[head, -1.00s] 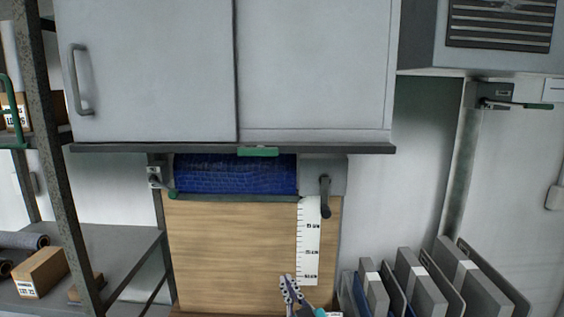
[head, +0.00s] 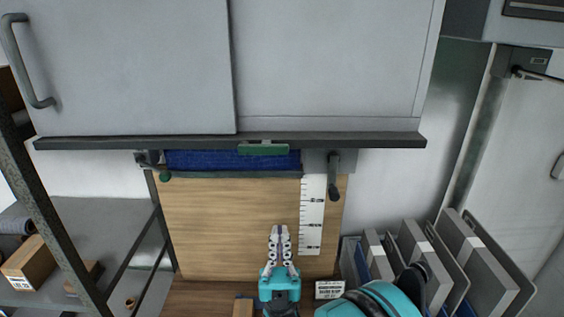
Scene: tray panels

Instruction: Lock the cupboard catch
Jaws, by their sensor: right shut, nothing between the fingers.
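The grey cupboard (head: 330,65) has two door panels, the left one with a curved bar handle (head: 22,62). A dark rail (head: 90,143) runs along its bottom edge. A green catch (head: 263,149) sits at the middle of this rail. My right gripper (head: 279,230) points up in front of the wooden panel, below the catch and well apart from it. Its fingers are together with nothing between them. My left gripper is not in view.
A blue roll (head: 215,160) hangs under the cupboard, with a dark crank (head: 334,175) at its right. A white scale strip (head: 312,215) is on the wooden board (head: 220,225). Grey upright panels (head: 440,260) stand at right. A shelf with a box (head: 30,262) is at left.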

